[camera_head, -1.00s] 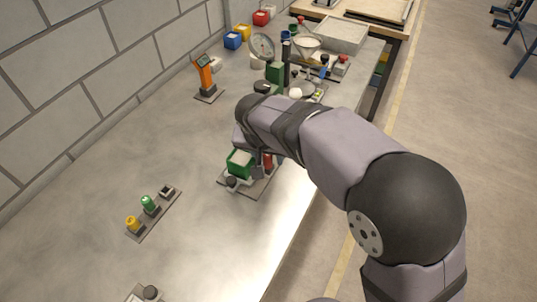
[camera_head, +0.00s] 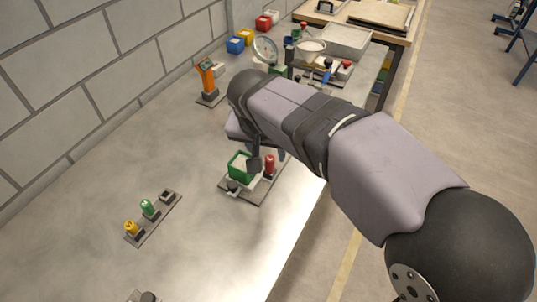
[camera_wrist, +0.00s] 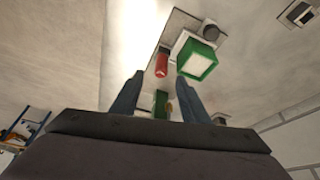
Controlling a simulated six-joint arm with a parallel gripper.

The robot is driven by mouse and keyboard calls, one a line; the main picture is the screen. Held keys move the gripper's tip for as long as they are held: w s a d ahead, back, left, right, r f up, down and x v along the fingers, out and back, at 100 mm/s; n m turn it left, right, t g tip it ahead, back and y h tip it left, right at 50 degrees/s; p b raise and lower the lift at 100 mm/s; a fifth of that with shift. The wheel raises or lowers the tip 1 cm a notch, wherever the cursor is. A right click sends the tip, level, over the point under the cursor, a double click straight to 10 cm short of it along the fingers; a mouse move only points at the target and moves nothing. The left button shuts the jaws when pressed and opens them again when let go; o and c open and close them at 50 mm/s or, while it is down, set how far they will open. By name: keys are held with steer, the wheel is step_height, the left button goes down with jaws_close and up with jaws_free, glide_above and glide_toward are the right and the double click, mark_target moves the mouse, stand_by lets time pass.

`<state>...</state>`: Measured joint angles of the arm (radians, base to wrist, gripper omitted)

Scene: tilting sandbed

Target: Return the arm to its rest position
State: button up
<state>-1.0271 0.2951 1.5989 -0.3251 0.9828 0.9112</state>
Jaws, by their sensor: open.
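In the head view my arm reaches from the lower right across the bench's right side. One dark finger (camera_head: 254,163) shows close to a green box (camera_head: 238,168) with pale contents. The box sits on a grey base plate (camera_head: 262,192) beside a red cylinder (camera_head: 270,164) and a dark knob (camera_head: 233,186). The green box (camera_wrist: 198,60) and red cylinder (camera_wrist: 162,64) lie beyond the fingertips in the wrist view, apart from them.
A plate with yellow (camera_head: 131,228) and green (camera_head: 148,208) knobs lies at the left front. An orange upright device (camera_head: 206,78) stands near the wall. A dial gauge (camera_head: 265,50), a funnel (camera_head: 312,48) and a grey tray (camera_head: 346,40) crowd the far end. The bench's left middle is clear.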

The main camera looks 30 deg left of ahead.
stand_by(0.6)
steer(key=w+d+f+m+g+h+p, duration=0.1)
steer(key=w+d+f, duration=0.15)
steer(key=d, duration=0.85)
steer(key=w+d+f+g+h, duration=0.1)
steer(key=d+f, duration=0.2)
steer(key=d, duration=0.7)
steer(key=s+d+f+m+g, duration=0.1)
steer(key=s+d+f, duration=0.2)
steer(key=s+d, duration=0.3)
steer(key=s+d+f+m+g, duration=0.1)
steer(key=s+d+f, duration=0.2)
steer(key=s+d, duration=0.3)
steer(key=d+p, duration=0.1)
steer(key=d, duration=0.4)
steer(key=shift+s+d+f+y, duration=0.15)
steer(key=shift+s+d+y, duration=0.05)
steer(key=shift+y, duration=0.2)
